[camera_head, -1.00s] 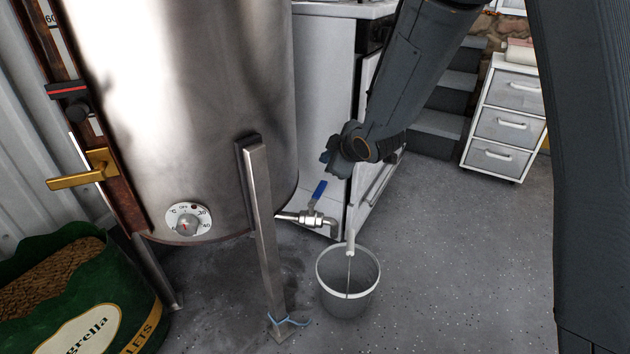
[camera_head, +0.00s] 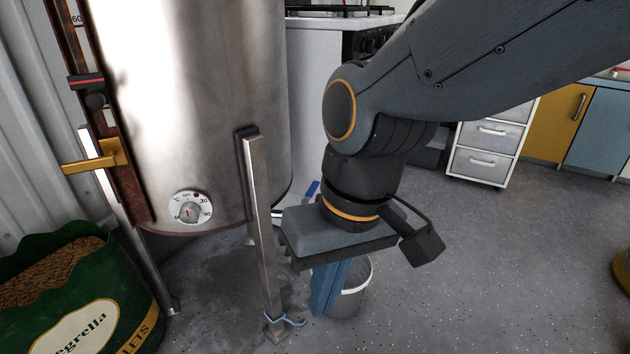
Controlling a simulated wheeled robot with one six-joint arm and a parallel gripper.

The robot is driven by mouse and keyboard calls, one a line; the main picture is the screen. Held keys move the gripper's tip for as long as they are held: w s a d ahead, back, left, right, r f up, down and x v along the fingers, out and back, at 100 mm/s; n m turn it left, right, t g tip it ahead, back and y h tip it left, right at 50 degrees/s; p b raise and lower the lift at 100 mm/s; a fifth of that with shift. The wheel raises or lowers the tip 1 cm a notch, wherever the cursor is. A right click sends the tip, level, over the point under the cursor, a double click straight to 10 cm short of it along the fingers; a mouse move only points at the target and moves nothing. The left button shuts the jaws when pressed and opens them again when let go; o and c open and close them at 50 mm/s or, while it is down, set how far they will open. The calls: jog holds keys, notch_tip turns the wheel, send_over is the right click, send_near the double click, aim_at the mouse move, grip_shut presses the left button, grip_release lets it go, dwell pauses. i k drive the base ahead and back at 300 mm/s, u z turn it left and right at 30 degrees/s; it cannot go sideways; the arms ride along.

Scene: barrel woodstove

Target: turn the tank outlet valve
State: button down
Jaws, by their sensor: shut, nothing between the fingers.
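The steel tank (camera_head: 200,100) stands at the left on metal legs. Its outlet valve is mostly hidden behind my gripper and a tank leg. Only the top of the blue valve handle (camera_head: 312,188) shows, just above the gripper body and beside the tank's lower right side. My gripper (camera_head: 323,310) points downward with its blue fingers shut and nothing held. Its body is in front of the valve in this view, and its fingers are lower than the handle. I cannot tell whether it touches the valve.
A grey bucket (camera_head: 356,302) stands on the floor behind my fingers. A tank leg (camera_head: 262,230) is close left of the gripper. A green pellet bag (camera_head: 125,325) is at lower left. A drawer unit (camera_head: 488,160) is at the back. Floor on the right is mostly clear.

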aim_at(310, 192)
jog(key=k, duration=0.95)
jog(key=u, duration=0.8)
jog(key=i, duration=1.15)
jog(key=z, duration=0.75)
jog(key=i, duration=0.85)
jog(key=z, duration=0.15)
